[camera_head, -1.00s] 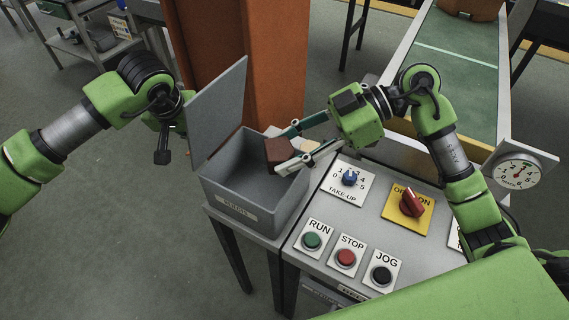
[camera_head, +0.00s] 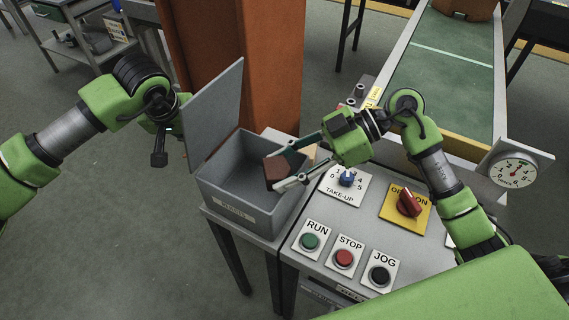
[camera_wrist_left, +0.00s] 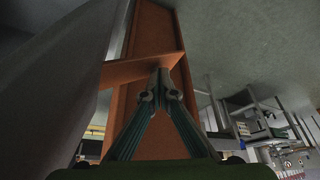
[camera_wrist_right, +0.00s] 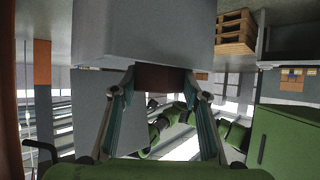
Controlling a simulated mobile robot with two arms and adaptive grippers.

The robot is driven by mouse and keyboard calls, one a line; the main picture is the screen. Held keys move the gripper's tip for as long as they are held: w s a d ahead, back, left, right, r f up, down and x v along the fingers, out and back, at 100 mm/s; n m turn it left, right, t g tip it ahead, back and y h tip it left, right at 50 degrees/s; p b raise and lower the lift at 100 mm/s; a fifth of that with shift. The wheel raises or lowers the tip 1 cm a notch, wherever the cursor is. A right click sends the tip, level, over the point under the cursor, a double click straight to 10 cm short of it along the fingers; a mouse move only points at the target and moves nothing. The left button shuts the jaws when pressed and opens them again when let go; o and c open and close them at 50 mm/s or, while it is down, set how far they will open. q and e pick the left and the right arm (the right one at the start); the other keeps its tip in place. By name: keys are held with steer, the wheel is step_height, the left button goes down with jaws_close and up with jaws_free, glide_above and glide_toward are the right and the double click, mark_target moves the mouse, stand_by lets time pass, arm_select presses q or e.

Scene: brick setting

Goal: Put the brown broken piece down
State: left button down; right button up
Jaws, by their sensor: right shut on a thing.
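The brown broken piece (camera_head: 277,170) is held between the fingertips of my right gripper (camera_head: 290,165), which is shut on it. In the head view it is over the right part of the open grey box (camera_head: 238,198); I cannot tell its exact height over the box floor. The piece also shows as a brown block in the right wrist view (camera_wrist_right: 161,78). The box lid (camera_head: 214,112) stands up at its left. My left gripper (camera_head: 160,152) is left of the lid, and in the left wrist view its fingertips (camera_wrist_left: 160,80) are together with nothing between them.
The control panel with the green RUN button (camera_head: 310,241), the blue take-up knob (camera_head: 347,179) and the red switch (camera_head: 409,203) lies right of the box. An orange column (camera_head: 265,80) stands behind it. A green conveyor belt (camera_head: 447,75) runs at the upper right.

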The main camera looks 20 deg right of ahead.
steer(key=o, duration=1.1)
steer(key=shift+r, duration=0.35)
steer(key=v, duration=1.2)
steer(key=shift+r, duration=0.25)
arm_select(q)
steer(key=shift+r, duration=0.1)
arm_select(e)
steer(key=shift+r, duration=0.1)
arm_select(q)
step_height(320, 180, up, 18)
steer(key=p, duration=0.8)
arm_select(e)
step_height(320, 180, up, 8)
steer(key=shift+s+r, duration=0.1)
steer(key=shift+r, duration=0.1)
steer(key=shift+f, duration=0.1)
